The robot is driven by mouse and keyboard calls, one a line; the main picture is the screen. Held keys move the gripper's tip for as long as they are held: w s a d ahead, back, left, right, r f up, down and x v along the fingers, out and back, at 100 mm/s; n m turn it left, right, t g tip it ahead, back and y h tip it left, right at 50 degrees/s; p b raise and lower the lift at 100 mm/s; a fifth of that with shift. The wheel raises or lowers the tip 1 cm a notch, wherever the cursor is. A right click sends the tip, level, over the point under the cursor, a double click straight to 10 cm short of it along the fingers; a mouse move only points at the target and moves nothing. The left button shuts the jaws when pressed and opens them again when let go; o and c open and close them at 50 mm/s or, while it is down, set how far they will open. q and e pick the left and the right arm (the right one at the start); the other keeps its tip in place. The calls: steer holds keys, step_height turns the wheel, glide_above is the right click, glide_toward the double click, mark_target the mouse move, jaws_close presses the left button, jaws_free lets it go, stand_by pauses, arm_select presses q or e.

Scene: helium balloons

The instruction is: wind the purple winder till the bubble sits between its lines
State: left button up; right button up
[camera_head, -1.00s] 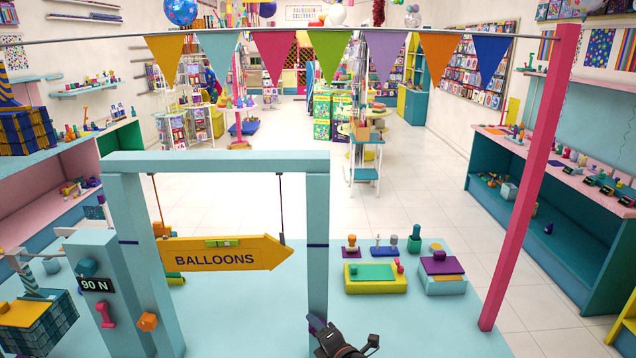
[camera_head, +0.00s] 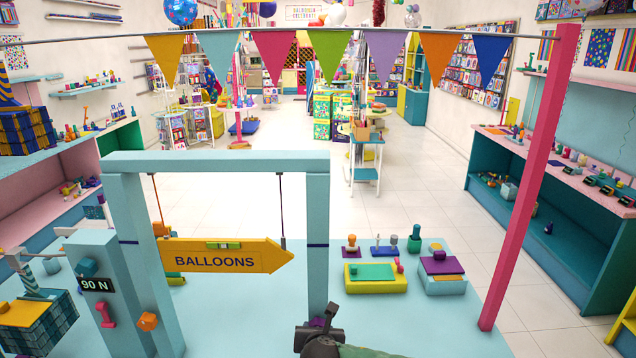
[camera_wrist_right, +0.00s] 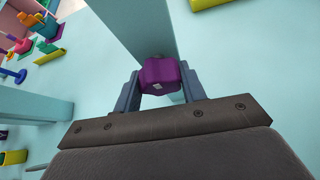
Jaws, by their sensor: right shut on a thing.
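The purple winder (camera_head: 317,322) is low on the right post of the pale blue frame, mostly hidden by my right gripper (camera_head: 320,327) in the head view. In the right wrist view the winder (camera_wrist_right: 160,76) sits between the two fingers of my right gripper (camera_wrist_right: 158,88), which is shut on it. The yellow BALLOONS arrow sign (camera_head: 225,258) hangs from two cords and looks close to level. A green bubble vial (camera_head: 222,245) is at its top edge; the bubble's place between the lines is too small to tell. My left gripper is not in view.
The pale blue frame (camera_head: 215,163) stands on a light blue table (camera_head: 250,320). A yellow-green block (camera_head: 375,285) and a purple-topped box (camera_head: 443,282) stand right of the right post. A pink pole (camera_head: 530,180) rises at the table's right edge. A 90 N plate (camera_head: 97,285) is at left.

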steer(key=o, duration=1.2)
steer(key=shift+f, duration=0.2)
steer(key=shift+c, duration=0.2)
steer(key=shift+r, duration=0.1)
steer(key=s, duration=0.7)
